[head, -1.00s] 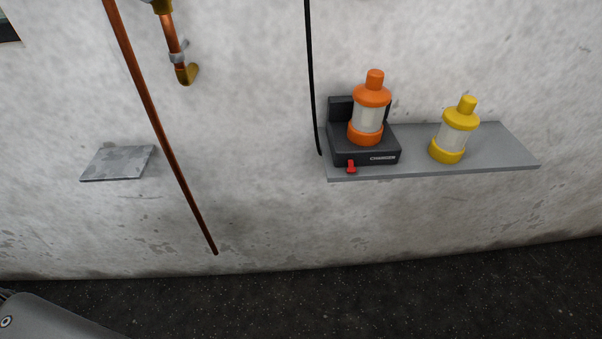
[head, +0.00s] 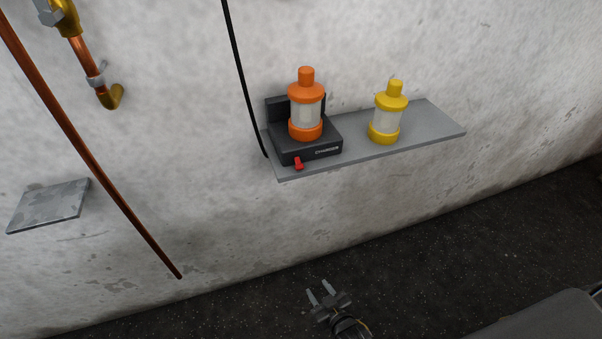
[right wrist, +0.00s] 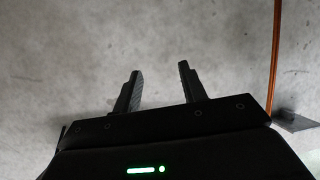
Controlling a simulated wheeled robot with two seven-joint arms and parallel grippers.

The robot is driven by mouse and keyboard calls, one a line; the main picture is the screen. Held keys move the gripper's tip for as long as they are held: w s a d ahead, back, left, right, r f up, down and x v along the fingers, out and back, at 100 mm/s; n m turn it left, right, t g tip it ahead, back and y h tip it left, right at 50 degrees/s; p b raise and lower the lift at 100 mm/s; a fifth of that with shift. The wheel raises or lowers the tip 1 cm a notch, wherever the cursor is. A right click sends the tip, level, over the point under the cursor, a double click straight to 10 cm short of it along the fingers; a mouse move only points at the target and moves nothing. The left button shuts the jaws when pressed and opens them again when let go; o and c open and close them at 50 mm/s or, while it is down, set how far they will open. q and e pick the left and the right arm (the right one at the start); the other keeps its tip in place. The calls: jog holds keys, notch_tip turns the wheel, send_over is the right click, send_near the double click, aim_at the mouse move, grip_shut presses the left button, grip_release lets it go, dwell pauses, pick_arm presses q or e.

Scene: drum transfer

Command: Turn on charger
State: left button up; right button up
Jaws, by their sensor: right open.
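The black charger (head: 310,149) sits on the left end of a grey wall shelf in the head view. An orange lantern-like unit (head: 305,107) stands upright in it. A small red switch (head: 298,163) is on the charger's front, left of the label. My right gripper (head: 321,290) is low in the head view, below the shelf and apart from it, over the dark floor. It is open and empty. In the right wrist view its two fingers (right wrist: 160,80) are spread in front of bare wall. My left gripper is not in view.
A yellow lantern-like unit (head: 386,113) stands on the grey shelf (head: 430,124), right of the charger. A black cable (head: 238,75) hangs at the shelf's left end. A copper pipe (head: 95,165) and a small grey plate (head: 48,205) are at the left.

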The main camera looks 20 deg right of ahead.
jog(key=w+a+r+t, duration=0.1)
jog(key=w+r+t, duration=0.15)
jog(key=r, duration=0.65)
jog(key=w+a+r+t, duration=0.1)
jog(key=w+r+t, duration=0.15)
jog(key=r, duration=0.75)
jog(key=m+t+h, duration=0.1)
jog(key=m+t, duration=0.1)
jog(key=t, duration=0.2)
send_near(300, 169)
jog(key=p+x, duration=0.2)
jog(key=x, duration=0.5)
jog(key=shift+w+p, duration=0.1)
jog(key=shift+p, duration=0.3)
jog(key=shift+w+r, duration=0.1)
jog(key=shift+w, duration=0.45)
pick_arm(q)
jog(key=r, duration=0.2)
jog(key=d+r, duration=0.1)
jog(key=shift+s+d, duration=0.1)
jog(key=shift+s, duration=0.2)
pick_arm(e)
jog(key=shift+w, duration=0.1)
jog(key=shift+c, duration=0.3)
